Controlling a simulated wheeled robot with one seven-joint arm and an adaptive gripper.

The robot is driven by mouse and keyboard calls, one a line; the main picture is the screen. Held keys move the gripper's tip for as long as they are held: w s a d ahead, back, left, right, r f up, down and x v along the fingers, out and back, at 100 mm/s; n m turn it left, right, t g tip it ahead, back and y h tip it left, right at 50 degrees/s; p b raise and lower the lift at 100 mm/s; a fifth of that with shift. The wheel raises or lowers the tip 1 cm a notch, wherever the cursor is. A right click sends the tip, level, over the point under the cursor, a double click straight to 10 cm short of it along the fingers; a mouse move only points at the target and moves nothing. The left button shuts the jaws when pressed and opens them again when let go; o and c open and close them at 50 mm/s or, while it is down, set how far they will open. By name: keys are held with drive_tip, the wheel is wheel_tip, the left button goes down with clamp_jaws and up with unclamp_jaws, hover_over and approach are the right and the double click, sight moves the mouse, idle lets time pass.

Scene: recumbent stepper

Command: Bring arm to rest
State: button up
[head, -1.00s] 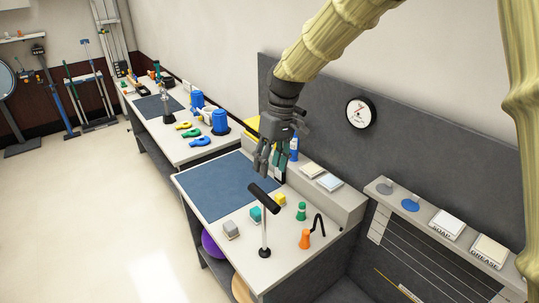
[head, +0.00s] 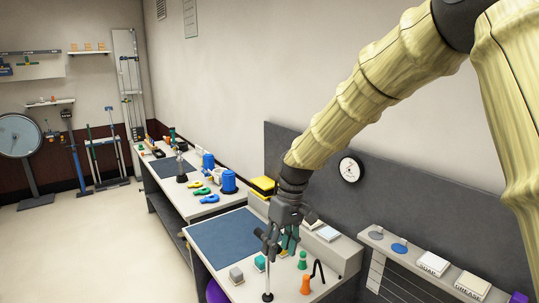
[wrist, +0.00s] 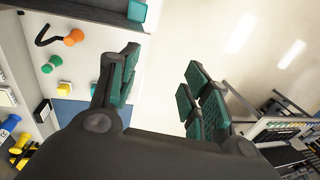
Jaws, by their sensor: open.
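My gripper (head: 277,240) is open and empty. In the head view it hangs, fingers downward, in front of the near workbench (head: 247,291). In the wrist view the two teal-padded fingers (wrist: 160,88) are spread apart with only the bench edge and pale floor between and beyond them. I cannot tell the exact gap between my fingers and the post.
A blue mat (head: 222,237) lies bare. Open floor (head: 90,245) spreads left.

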drive_tip(key=s+d+f+m+b, duration=0.1)
drive_tip(key=s+d+f, duration=0.2)
drive_tip(key=f, duration=0.8)
drive_tip(key=s+d+f+m+b, duration=0.15)
drive_tip(key=s+f, duration=0.25)
drive_tip(key=f, duration=0.6)
drive_tip(key=s+d+f+m, duration=0.1)
drive_tip(key=s+d+f, duration=0.2)
drive_tip(key=f, duration=0.8)
drive_tip(key=s+d+f+m, duration=0.1)
drive_tip(key=s+d+f, duration=0.3)
drive_tip(key=s, duration=0.5)
drive_tip(key=s+d+f+m+h+b, duration=0.1)
drive_tip(key=s+d+f, duration=0.3)
drive_tip(key=s+f, duration=0.3)
drive_tip(key=s+d+f+m+t+b, duration=0.1)
drive_tip(key=s+d+f, duration=0.3)
drive_tip(key=s, duration=0.8)
drive_tip(key=shift+s+d+f+m+h, duration=0.2)
drive_tip(key=shift+s+f+m+h, duration=0.2)
drive_tip(key=shift+f, duration=0.4)
drive_tip(key=shift+w, duration=0.1)
